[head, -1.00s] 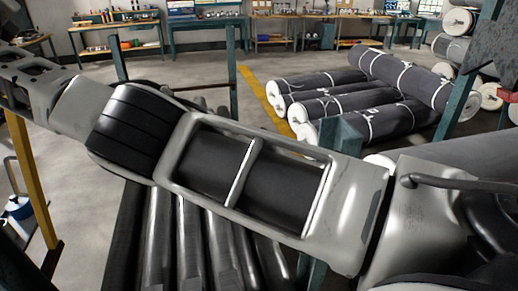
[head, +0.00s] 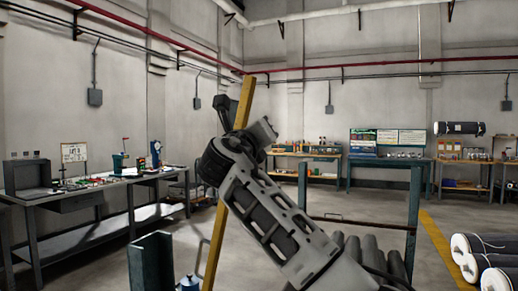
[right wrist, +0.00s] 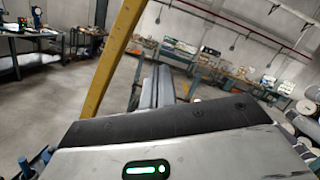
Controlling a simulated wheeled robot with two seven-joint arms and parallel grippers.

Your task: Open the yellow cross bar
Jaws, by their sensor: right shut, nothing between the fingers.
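The yellow cross bar (head: 216,245) stands steeply in the head view, its top leaning a little to the right. Its lower end is cut off by the bottom edge of the picture. My right arm comes in from the lower right, and my right gripper (head: 243,117) is beside the bar's upper part; I cannot tell whether they touch. The gripper is shut and empty. In the right wrist view the bar (right wrist: 113,62) slants up from lower left to upper right, beyond the grey wrist housing; the fingertips do not show there. My left gripper is not in view.
A green post (head: 150,262) stands left of the bar's lower part. A green frame (head: 413,215) and grey rolls (head: 392,262) are behind my arm. White-ended rolls (head: 470,255) lie at the right. A workbench (head: 80,195) stands at the left, with open floor before it.

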